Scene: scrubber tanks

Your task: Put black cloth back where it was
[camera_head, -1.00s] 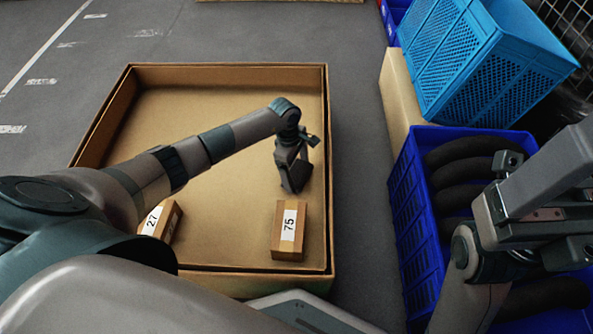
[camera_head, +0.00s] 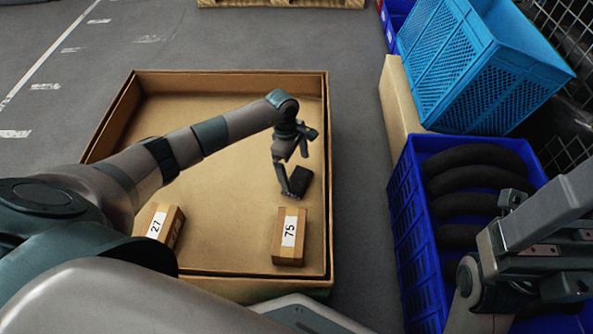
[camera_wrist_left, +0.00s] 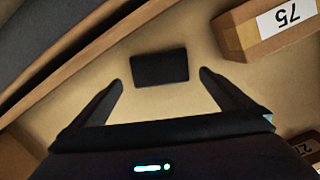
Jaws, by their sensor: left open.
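The black cloth (camera_head: 302,181) is a small dark folded-looking rectangle inside the large open cardboard box (camera_head: 327,110), near its right wall. My left gripper (camera_head: 294,176) reaches down into the box right beside it. In the left wrist view the cloth (camera_wrist_left: 160,68) lies just ahead of the open fingertips of the left gripper (camera_wrist_left: 162,79), between their lines, with bare cardboard visible around it. The fingers look apart from it there. Parts of my right arm and gripper (camera_head: 560,285) show at lower right; its jaws are unclear.
A carton marked 75 (camera_head: 289,240) stands in the box near the cloth; a carton marked 27 (camera_head: 163,226) is at lower left. Right of the box are a dark blue crate (camera_head: 413,240) with black curved items (camera_head: 475,185) and a light blue basket (camera_head: 465,75). The box's upper left floor is clear.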

